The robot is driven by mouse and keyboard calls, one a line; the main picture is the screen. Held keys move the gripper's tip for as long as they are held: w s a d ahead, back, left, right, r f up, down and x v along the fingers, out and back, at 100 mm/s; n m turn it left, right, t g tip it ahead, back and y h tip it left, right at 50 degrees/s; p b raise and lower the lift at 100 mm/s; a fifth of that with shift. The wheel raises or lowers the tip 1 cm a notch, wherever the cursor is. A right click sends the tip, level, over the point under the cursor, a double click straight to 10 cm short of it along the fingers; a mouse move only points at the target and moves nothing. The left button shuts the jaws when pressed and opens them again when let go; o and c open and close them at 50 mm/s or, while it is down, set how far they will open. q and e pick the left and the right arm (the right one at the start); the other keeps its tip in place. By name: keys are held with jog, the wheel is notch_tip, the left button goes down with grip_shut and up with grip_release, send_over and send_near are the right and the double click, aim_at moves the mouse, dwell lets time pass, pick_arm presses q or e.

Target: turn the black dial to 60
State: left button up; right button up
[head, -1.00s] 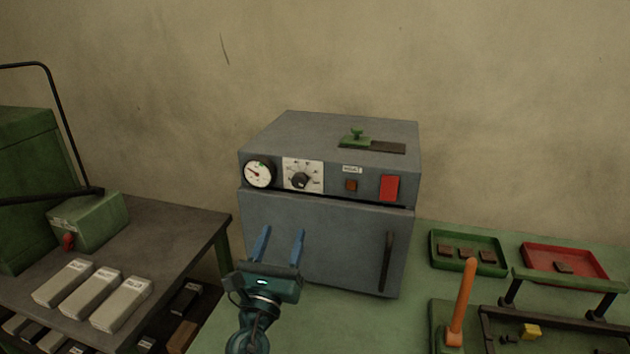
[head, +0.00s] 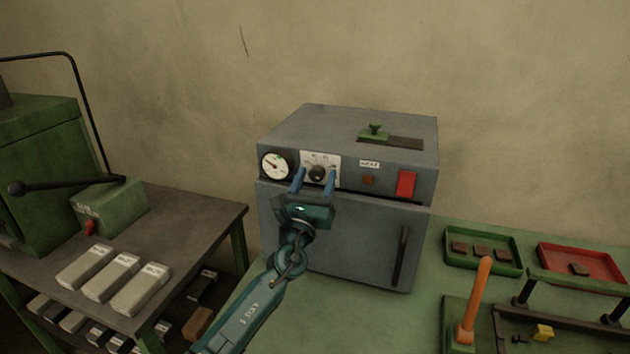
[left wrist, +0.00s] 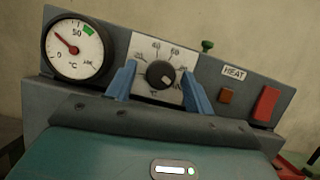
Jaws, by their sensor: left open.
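The black dial (head: 317,173) sits on a white scale plate on the front of a grey oven-like box (head: 345,235). In the left wrist view the dial (left wrist: 160,75) shows a pale mark toward its lower right, and the scale carries numbers around its top, including 60. My left gripper (head: 314,180) is open, its blue fingers pointing at the panel on either side of the dial. In the left wrist view the fingers (left wrist: 160,85) stand left and right of the dial with a gap to each side. My right gripper is not in view.
A round gauge (head: 275,166) is left of the dial; a brown button (head: 368,180) and red switch (head: 406,184) are to its right. The door handle (head: 401,256) projects below. Green (head: 483,268) and red (head: 622,282) trays lie at right.

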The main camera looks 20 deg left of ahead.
pick_arm(q)
jog(key=c, duration=1)
jog(key=shift+o, duration=0.2)
jog(key=shift+n+y, duration=0.4)
jog(key=shift+n, duration=0.2)
jog(key=n+y, duration=0.1)
jog(key=n, duration=0.1)
jog(key=n+y+b, duration=0.1)
jog(key=n, duration=0.2)
jog(key=shift+d+n+g+y, duration=0.2)
jog(key=shift+n+g+y, duration=0.1)
jog(key=n+g+y, duration=0.1)
jog(key=n, duration=0.2)
jog(key=n+y, duration=0.1)
jog(key=n, duration=0.1)
jog(key=shift+d+r+n+g, duration=0.1)
jog(key=shift+r+n+g, duration=0.05)
jog(key=shift+n+g, duration=0.25)
jog(key=n, duration=0.2)
jog(key=n+g, duration=0.1)
jog(key=n, duration=0.1)
jog(key=n+g+y, duration=0.1)
jog(key=n, duration=0.1)
jog(key=shift+d+r+p, duration=0.1)
jog(key=shift+r+p, duration=0.15)
jog(key=shift+p, duration=0.1)
jog(key=shift+n+g+p, duration=0.65)
jog(key=shift+n+g, duration=0.05)
jog(key=shift+n, duration=0.8)
